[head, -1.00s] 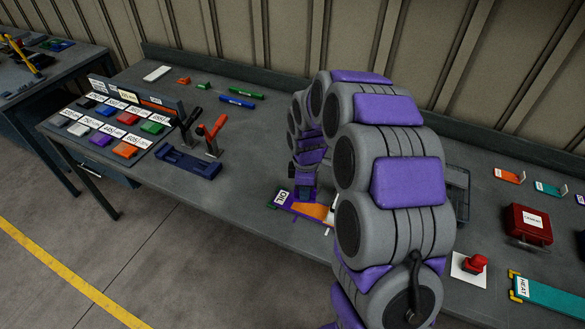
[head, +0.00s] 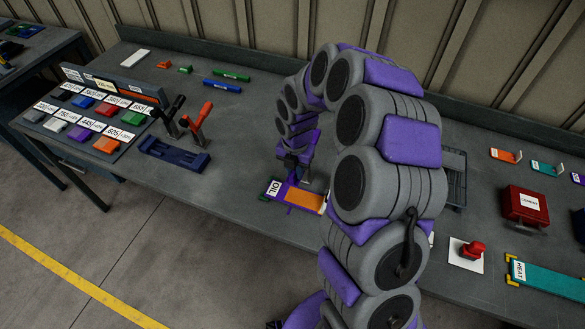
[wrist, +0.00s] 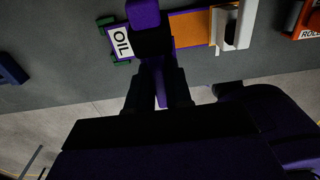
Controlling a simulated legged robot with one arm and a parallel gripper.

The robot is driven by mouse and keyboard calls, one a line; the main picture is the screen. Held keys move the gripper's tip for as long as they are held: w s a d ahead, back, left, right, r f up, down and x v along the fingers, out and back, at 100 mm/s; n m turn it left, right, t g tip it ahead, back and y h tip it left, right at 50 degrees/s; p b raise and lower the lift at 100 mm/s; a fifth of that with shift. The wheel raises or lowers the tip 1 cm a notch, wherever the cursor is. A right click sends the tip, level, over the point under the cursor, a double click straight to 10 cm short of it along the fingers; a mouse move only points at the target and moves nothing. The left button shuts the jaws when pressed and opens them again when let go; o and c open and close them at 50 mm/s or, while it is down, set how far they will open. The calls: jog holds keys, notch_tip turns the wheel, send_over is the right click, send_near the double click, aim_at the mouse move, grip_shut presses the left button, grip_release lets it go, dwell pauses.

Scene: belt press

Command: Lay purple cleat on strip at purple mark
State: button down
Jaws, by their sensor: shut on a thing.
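My gripper (wrist: 160,80) is shut on the stem of the purple cleat (wrist: 145,14) in the wrist view. The cleat's block end points away from the fingers, over the station labelled OIL (wrist: 121,41). The orange strip (wrist: 190,29) lies on that purple-edged station, right of the cleat. In the head view my gripper (head: 293,168) is above the OIL station (head: 273,188), near the left end of its orange strip (head: 305,201). I cannot tell whether the cleat touches the station. No purple mark on the strip can be made out; the cleat may cover it.
A white part (wrist: 236,25) stands at the strip's right end. A dark blue fixture (head: 175,155), upright levers (head: 198,125) and a rack of coloured blocks (head: 95,125) are left. A red box (head: 525,212), red button (head: 472,249) and teal HEAT strip (head: 545,278) are right.

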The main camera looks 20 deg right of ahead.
jog(key=shift+d, duration=0.75)
jog(key=shift+a+r+p, duration=0.1)
jog(key=shift+a+p, duration=0.15)
jog(key=shift+p, duration=0.15)
jog(key=shift+a, duration=0.35)
jog(key=shift+a+f, duration=0.2)
jog(key=shift+f, duration=0.25)
jog(key=shift+a+f, duration=0.2)
jog(key=shift+f, duration=0.6)
jog(key=f, duration=0.1)
jog(key=d+f, duration=0.1)
jog(key=f, duration=0.1)
jog(key=shift+d, duration=0.25)
jog(key=shift+a+f, duration=0.15)
jog(key=shift+f, duration=0.05)
jog(key=shift+a, duration=0.5)
jog(key=shift+d+f, duration=0.1)
jog(key=shift+d, duration=0.4)
